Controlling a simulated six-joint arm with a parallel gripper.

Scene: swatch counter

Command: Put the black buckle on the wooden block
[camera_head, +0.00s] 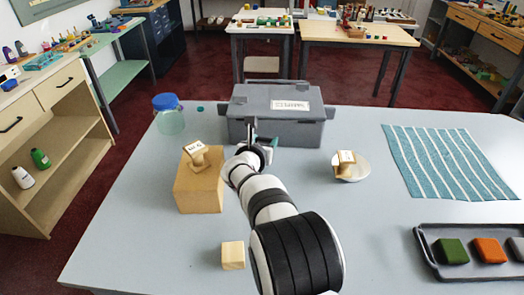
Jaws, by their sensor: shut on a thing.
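My gripper (264,146) is in front of the grey case, to the right of the large wooden block and above the table. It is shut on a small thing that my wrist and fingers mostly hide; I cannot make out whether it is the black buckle. No black buckle shows clearly anywhere else. The large wooden block (199,193) stands on the table left of my gripper, with a wooden stamp (197,155) on its top. A smaller pale wooden block (233,256) lies near the table's front, left of my arm.
A grey case (257,130) stands behind my gripper. A blue-lidded jar (169,120) is at the back left. A striped teal cloth (445,160) and a dark tray (430,256) with coloured pieces lie farther right.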

